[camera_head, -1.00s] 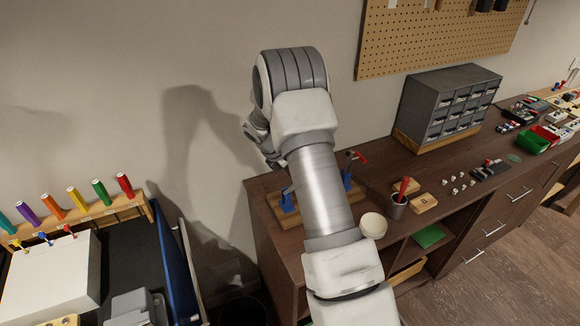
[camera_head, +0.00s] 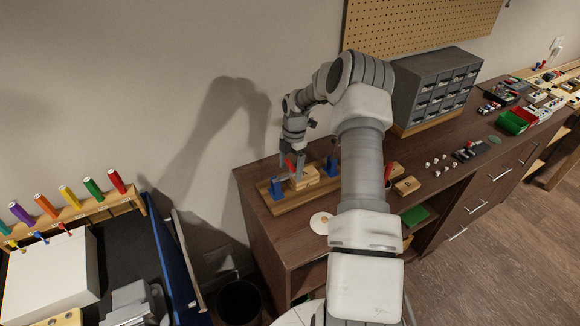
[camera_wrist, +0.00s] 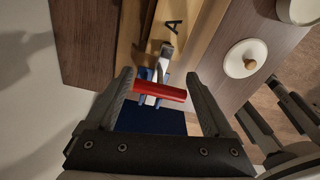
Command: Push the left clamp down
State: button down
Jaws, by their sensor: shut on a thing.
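The left clamp (camera_head: 276,188) is blue with a metal arm and stands at the left end of a wooden base (camera_head: 292,205) on the workbench. Its red handle (camera_wrist: 160,91) lies crosswise between my fingertips in the wrist view. My gripper (camera_head: 297,168) points down and is shut on this handle, one finger at each end. A wooden block (camera_head: 305,179) sits on the base; the wrist view shows it marked "A". The right clamp (camera_head: 333,165) is blue, and my arm is close in front of it; its handle cannot be made out.
A white lid with a wooden knob (camera_head: 321,223) lies at the bench's front edge. A grey drawer cabinet (camera_head: 435,88) stands behind my arm. Another wooden block (camera_head: 407,186) and small parts lie to the right. The wall is close behind the bench.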

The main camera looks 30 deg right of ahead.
jog(key=shift+w, duration=0.1)
grip_release()
notch_tip(320, 180, up, 18)
jog(key=d+b, duration=0.1)
jog(key=b, duration=0.1)
jog(key=shift+d+f, duration=0.2)
jog(key=shift+f, duration=0.05)
jog(key=shift+w, duration=0.1)
dwell(0.3)
